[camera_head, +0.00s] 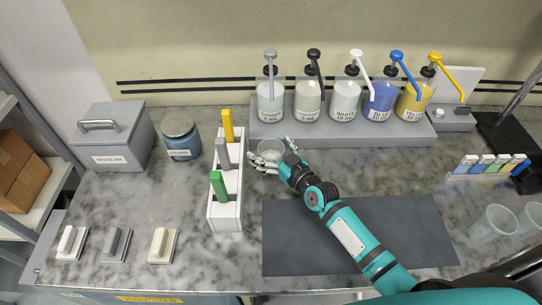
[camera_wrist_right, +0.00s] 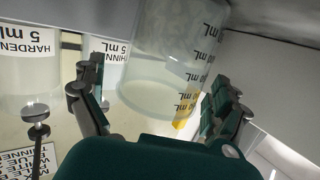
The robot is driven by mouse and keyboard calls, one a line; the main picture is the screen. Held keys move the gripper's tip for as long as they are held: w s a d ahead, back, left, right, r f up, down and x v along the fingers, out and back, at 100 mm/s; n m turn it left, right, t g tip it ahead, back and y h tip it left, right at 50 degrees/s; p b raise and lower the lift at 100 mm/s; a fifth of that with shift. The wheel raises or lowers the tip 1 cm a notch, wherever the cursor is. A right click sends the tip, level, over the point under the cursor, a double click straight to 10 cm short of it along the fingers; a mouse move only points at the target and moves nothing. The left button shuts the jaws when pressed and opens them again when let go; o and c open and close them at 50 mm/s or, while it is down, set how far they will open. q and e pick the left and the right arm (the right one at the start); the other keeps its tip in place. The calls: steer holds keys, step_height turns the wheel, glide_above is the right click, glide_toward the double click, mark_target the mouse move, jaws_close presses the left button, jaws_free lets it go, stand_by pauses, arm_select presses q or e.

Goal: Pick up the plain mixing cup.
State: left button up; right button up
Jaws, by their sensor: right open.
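A clear mixing cup (camera_head: 270,149) stands on the counter in front of the leftmost pump bottle. In the right wrist view the cup (camera_wrist_right: 165,60) is translucent, with black mL markings on its side. My right gripper (camera_head: 271,158) is open, its fingers on either side of the cup. Part of the cup is hidden by the fingers in the head view. My left gripper is not in view.
A white rack (camera_head: 225,218) with yellow, grey and green handles stands close left of the cup. A grey stand (camera_head: 350,134) with several pump bottles is just behind it. A dark mat (camera_head: 300,250) lies in front. Two more clear cups (camera_head: 492,224) stand at the right.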

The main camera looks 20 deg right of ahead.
steer(key=shift+s, duration=0.1)
steer(key=shift+c, duration=1.4)
steer(key=c, duration=1)
steer(key=shift+r, duration=0.1)
